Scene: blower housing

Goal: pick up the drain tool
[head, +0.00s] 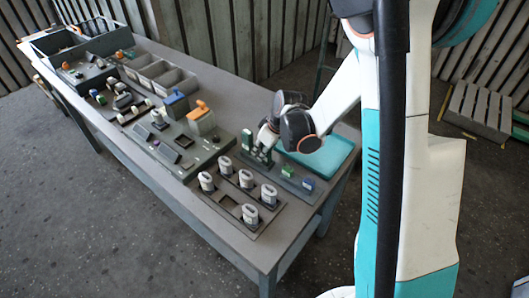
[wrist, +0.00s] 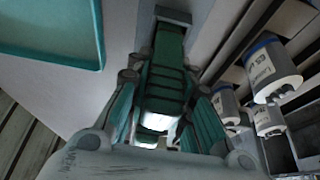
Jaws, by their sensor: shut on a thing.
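The drain tool appears to be the dark green ribbed piece (wrist: 166,78) between my fingers in the wrist view. My gripper (wrist: 163,125) is shut on it, one finger on each side. In the head view my gripper (head: 264,150) is low at the right end of the bench, beside the blue-green tray. A dark green upright part (head: 247,140) shows just left of the gripper there; it looks like the same piece. Its lower end is hidden, so I cannot tell whether it still touches its holder.
A blue-green tray (head: 345,157) lies right of my gripper. A holder with several white labelled canisters (head: 268,192) stands in front. Small green (head: 288,172) and blue (head: 308,184) blocks sit close by. Grey bins (head: 160,75) and other fixtures fill the bench's left.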

